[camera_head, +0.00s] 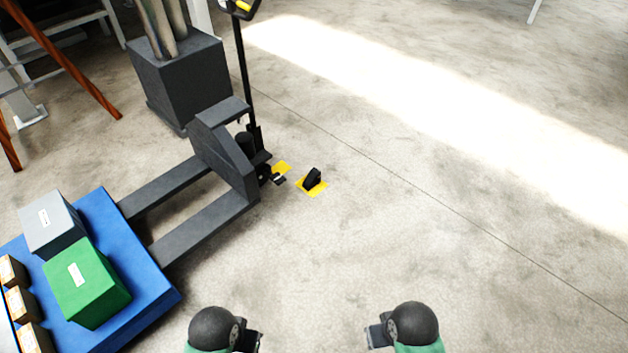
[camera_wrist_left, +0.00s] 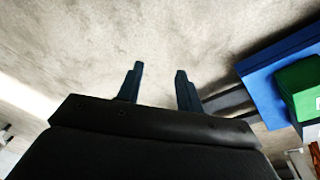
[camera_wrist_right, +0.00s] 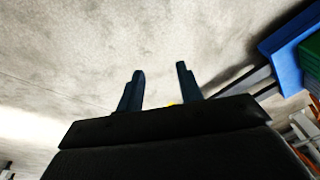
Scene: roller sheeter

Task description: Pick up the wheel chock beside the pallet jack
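A second yellow patch (camera_head: 281,168) with a small dark piece lies beside the jack's wheel. In the head view my two arms show only at the bottom edge, well short of the chock. In the left wrist view my left gripper (camera_wrist_left: 158,88) has its fingers apart with nothing between them. In the right wrist view my right gripper (camera_wrist_right: 159,88) is also open and empty; a bit of yellow shows behind its fingers.
A blue pallet (camera_head: 150,290) holds a green box (camera_head: 88,283), a grey box (camera_head: 50,222) and small cartons (camera_head: 18,303) at lower left. A dark block (camera_head: 183,82) stands behind the jack. The concrete floor right of the chock is clear.

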